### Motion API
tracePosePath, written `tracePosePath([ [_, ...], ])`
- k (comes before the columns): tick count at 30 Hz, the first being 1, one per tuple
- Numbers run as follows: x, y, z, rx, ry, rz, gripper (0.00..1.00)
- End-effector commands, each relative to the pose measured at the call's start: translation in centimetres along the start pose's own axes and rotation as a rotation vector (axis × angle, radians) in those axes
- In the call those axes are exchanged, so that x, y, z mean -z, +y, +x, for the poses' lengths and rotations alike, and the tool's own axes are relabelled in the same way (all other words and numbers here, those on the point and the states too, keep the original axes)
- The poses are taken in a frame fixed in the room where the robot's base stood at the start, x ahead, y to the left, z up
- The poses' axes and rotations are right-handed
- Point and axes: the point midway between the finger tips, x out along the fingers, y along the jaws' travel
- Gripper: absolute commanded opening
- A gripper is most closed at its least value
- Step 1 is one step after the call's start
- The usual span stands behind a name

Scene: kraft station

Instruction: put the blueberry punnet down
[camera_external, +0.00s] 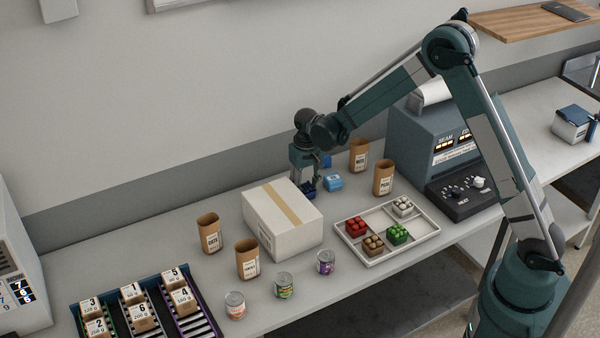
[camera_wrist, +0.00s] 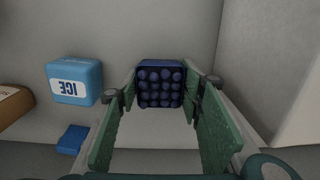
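The blueberry punnet (camera_wrist: 160,84) is a small dark blue square tray of round blue berries. In the wrist view it sits between the tips of my gripper (camera_wrist: 161,92), whose green pads meet its left and right sides. In the external view my gripper (camera_external: 306,187) points down behind the white carton, with the punnet (camera_external: 309,191) low at its tips, partly hidden. I cannot tell whether its underside touches the counter.
A taped white carton (camera_external: 283,225) stands just in front of my gripper. A blue ice block (camera_external: 333,182) is close on its right; it also shows in the wrist view (camera_wrist: 75,80). Kraft cups (camera_external: 383,178) stand beyond. Several cans (camera_external: 326,262) line the front.

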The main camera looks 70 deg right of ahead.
Motion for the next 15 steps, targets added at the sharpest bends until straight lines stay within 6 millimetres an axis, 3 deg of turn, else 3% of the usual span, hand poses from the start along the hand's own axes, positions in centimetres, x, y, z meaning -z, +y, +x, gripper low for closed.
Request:
tracePosePath([
  [2, 0.0, 0.0, -0.04, 0.0, 0.0, 0.0, 0.49],
  [15, 0.0, 0.0, -0.2, 0.0, 0.0, 0.0, 0.5],
])
